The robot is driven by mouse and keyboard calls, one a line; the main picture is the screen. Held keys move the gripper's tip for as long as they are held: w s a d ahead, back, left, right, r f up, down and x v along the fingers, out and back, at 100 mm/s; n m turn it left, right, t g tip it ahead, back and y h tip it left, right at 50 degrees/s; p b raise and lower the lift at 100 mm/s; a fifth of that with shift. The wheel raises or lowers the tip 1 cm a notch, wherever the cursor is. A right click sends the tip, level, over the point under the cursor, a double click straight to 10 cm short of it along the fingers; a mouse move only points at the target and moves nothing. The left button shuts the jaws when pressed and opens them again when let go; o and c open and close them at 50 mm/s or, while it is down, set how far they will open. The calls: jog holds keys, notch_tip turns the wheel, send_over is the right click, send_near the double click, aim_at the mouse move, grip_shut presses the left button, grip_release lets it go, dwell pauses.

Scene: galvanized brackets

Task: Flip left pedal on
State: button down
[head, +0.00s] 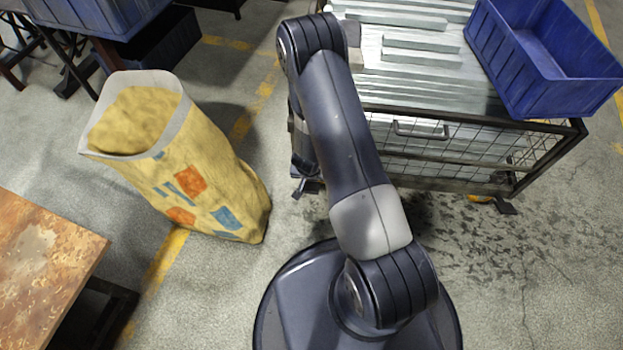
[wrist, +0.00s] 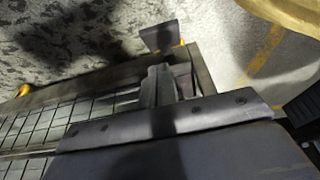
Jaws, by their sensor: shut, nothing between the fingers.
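The left pedal (wrist: 162,35) is a dark flat plate at the near left corner foot of the wire crate, at the top middle of the wrist view. A bit of orange wheel shows beside it.
The wire crate (head: 455,160) holds galvanized brackets (head: 420,43). A blue bin (head: 545,85) sits on its right end. A second dark pedal (head: 505,207) is at its right corner. A paper sack (head: 190,165) stands left. A rusty table (head: 45,265) is at lower left.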

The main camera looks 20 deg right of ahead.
aim_at(312, 186)
jog(key=b+x, duration=0.3)
jog(key=x, duration=0.5)
jog(key=shift+f, duration=0.3)
jog(key=shift+a+f, duration=0.1)
